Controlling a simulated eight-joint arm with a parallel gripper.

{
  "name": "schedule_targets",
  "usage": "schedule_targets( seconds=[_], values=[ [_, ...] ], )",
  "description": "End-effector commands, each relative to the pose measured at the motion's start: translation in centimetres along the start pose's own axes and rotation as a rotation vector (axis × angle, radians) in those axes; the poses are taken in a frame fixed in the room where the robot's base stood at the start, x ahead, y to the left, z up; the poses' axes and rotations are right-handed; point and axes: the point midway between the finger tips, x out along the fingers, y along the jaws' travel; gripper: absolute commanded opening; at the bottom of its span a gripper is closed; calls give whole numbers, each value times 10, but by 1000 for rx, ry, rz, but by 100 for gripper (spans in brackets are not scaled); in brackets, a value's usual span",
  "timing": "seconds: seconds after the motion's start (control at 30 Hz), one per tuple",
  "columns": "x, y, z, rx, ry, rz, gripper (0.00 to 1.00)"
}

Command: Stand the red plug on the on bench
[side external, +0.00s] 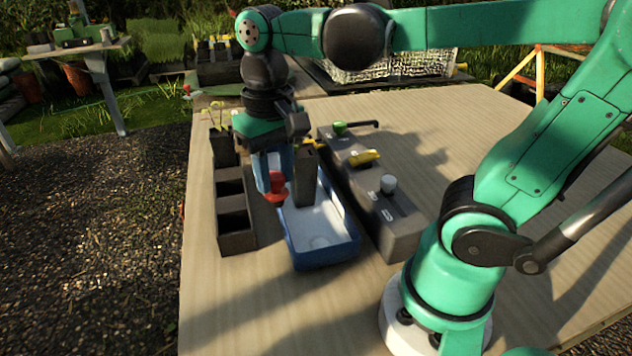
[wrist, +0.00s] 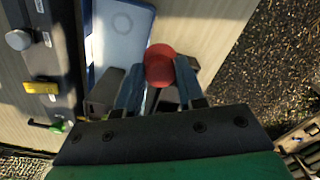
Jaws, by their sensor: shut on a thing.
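The red plug (side external: 276,190) is held between the fingertips of my gripper (side external: 274,174), above the left edge of the blue tray. It appears upright and clear of the surface. In the wrist view the plug (wrist: 160,66) shows as a round red top between the two blue fingers (wrist: 160,84). My gripper is shut on it. The plug's lower part is mostly hidden in the wrist view. The wooden bench (side external: 330,320) lies below, with its bare front part in view.
The blue tray (side external: 325,264) has a pale floor. A dark compartment box (side external: 237,242) stands to its left. A long grey block (side external: 400,235) with green, yellow and white fittings runs along its right.

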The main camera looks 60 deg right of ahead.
Motion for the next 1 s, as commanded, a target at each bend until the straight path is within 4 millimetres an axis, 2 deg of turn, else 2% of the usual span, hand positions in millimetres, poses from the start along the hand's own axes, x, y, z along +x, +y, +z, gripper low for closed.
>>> schedule_targets(
  seconds=[0.03, 0.1, 0.2, 0.4, 0.57, 1.0],
  values=[
    [14, -14, 3, -133, 0, 0, 0],
    [31, -30, 9, -316, 0, 0, 0],
    [51, -48, 20, -538, 0, 0, 0],
    [74, -64, 37, -807, 0, 0, 0],
    [81, -67, 41, -861, 0, 0, 0],
    [102, -67, 40, -857, 0, -1, 0]
  ],
)
